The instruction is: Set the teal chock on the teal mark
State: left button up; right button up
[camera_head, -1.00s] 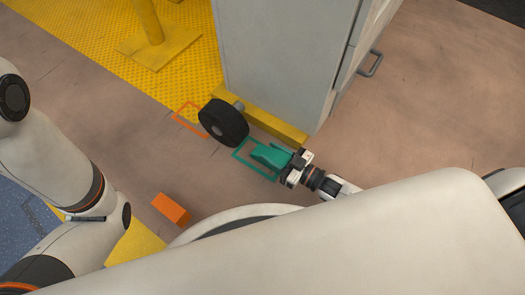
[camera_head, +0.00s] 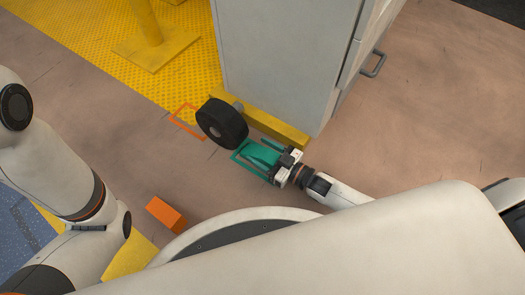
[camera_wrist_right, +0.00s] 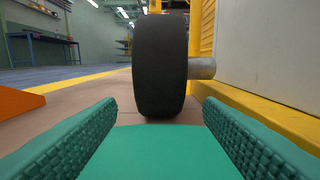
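The teal chock (camera_head: 258,158) is a wedge between the fingers of my right gripper (camera_head: 271,157). In the right wrist view the chock (camera_wrist_right: 160,155) fills the gap between two textured teal finger pads, which appear to touch its sides. The teal mark (camera_head: 236,157) is an outline on the floor just in front of the black wheel. The chock lies over it and hides much of it. I cannot tell whether the chock touches the floor. My left arm shows at the left, but its gripper is out of view.
The black wheel (camera_head: 221,123) stands close by, straight ahead in the wrist view (camera_wrist_right: 160,65). A yellow beam (camera_head: 277,128) runs beside it under a grey cabinet (camera_head: 285,60). An orange chock (camera_head: 166,214) lies at lower left. An orange mark (camera_head: 177,117) lies beyond the wheel.

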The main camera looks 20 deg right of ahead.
jog(key=shift+r, duration=0.25)
jog(key=p+v, duration=0.6)
jog(key=v, duration=0.5)
jog(key=shift+s+d, duration=0.35)
jog(key=shift+s, duration=0.05)
